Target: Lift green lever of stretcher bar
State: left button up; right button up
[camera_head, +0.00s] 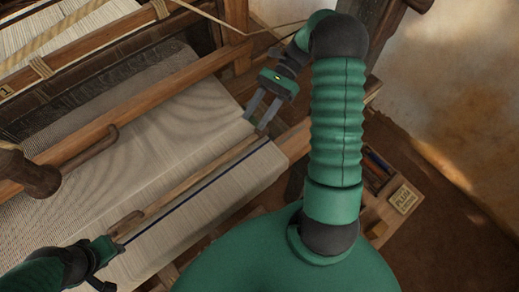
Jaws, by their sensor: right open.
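The stretcher bar (195,184) is a long thin wooden strip lying slantwise across the pale cloth (175,130), with a dark line beside it. A short brown wooden piece (126,223) sits at its lower left end. I cannot make out a separate green lever. My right gripper (256,122) is open and empty, its two grey fingers pointing down near the bar's upper right end; I cannot tell whether they touch anything. My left gripper (106,250) is at the bar's lower left end, small and partly dark; its fingers are not clear.
A wooden loom beam (150,103) crosses the cloth behind the bar, with a dark wooden handle (90,151) beside it. Loom threads (50,30) fill the upper left. At the right stand a wooden tray with tools and a labelled box (404,198). The brown floor at right is clear.

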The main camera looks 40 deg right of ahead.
pick_arm(q)
notch_tip(320, 180, down, 4)
jog(key=b, duration=0.3)
jog(key=shift+s+a, duration=0.1)
jog(key=shift+a, duration=0.05)
pick_arm(e)
jog(key=s+a+r, duration=0.1)
jog(key=s+a, duration=0.7)
jog(key=s, duration=0.2)
jog(key=shift+a+r, duration=0.2)
pick_arm(q)
jog(key=shift+r, duration=0.1)
pick_arm(e)
jog(key=shift+d, duration=0.1)
